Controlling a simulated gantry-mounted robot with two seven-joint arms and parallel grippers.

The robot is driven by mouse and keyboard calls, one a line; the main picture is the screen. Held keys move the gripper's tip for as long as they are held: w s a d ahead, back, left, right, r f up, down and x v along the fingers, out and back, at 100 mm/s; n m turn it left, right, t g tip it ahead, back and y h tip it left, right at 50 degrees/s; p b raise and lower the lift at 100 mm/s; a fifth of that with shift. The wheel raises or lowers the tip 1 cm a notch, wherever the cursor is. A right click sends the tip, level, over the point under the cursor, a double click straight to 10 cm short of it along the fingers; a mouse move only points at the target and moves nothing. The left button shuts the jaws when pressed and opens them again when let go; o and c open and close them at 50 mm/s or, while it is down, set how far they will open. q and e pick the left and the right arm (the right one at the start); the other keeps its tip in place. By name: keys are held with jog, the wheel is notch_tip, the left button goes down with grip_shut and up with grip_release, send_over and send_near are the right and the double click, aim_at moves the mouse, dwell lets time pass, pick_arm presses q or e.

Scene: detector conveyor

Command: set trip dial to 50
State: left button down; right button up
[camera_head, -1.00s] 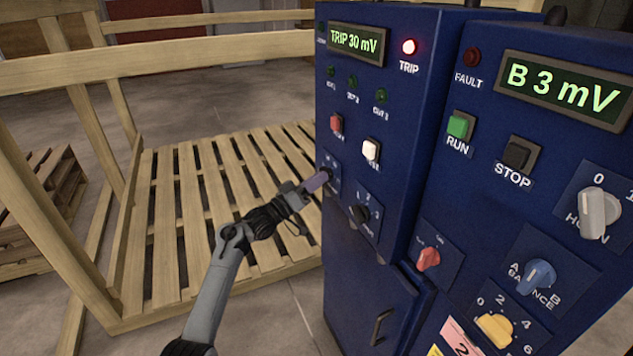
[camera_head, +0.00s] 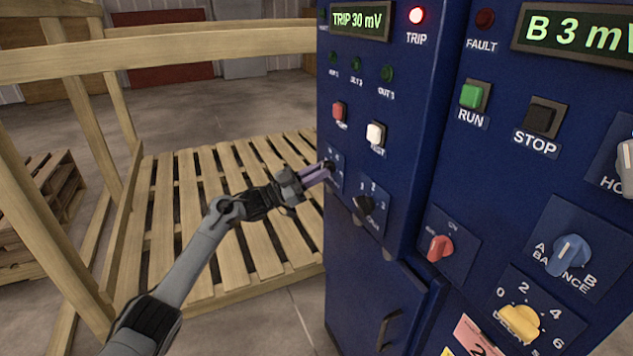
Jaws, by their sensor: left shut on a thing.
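The trip dial (camera_head: 330,165) is on the left part of the blue cabinet, below the red and white buttons. Only a little of its dark knob shows, and its pointer and most of its scale are hidden or too small to read. My left gripper (camera_head: 325,169) reaches it from the left, with its purple-grey fingers shut on the knob. The green display (camera_head: 359,19) above reads TRIP 30 mV. The red TRIP lamp (camera_head: 417,15) is lit. My right gripper is not in view.
A black dial (camera_head: 364,205) sits just right of and below my gripper. A red switch (camera_head: 440,248), blue balance dial (camera_head: 568,255) and yellow dial (camera_head: 520,322) are farther right. A wooden pallet (camera_head: 215,200) and rails stand left of the cabinet.

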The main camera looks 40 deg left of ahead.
pick_arm(q)
jog(key=m+g+h+b, duration=0.1)
jog(key=m, duration=0.2)
jog(key=shift+r, duration=0.15)
jog(key=shift+d+m, duration=0.1)
jog(key=shift+m, duration=0.3)
jog(key=c, duration=1.3)
grip_release()
jog(key=shift+o, duration=1)
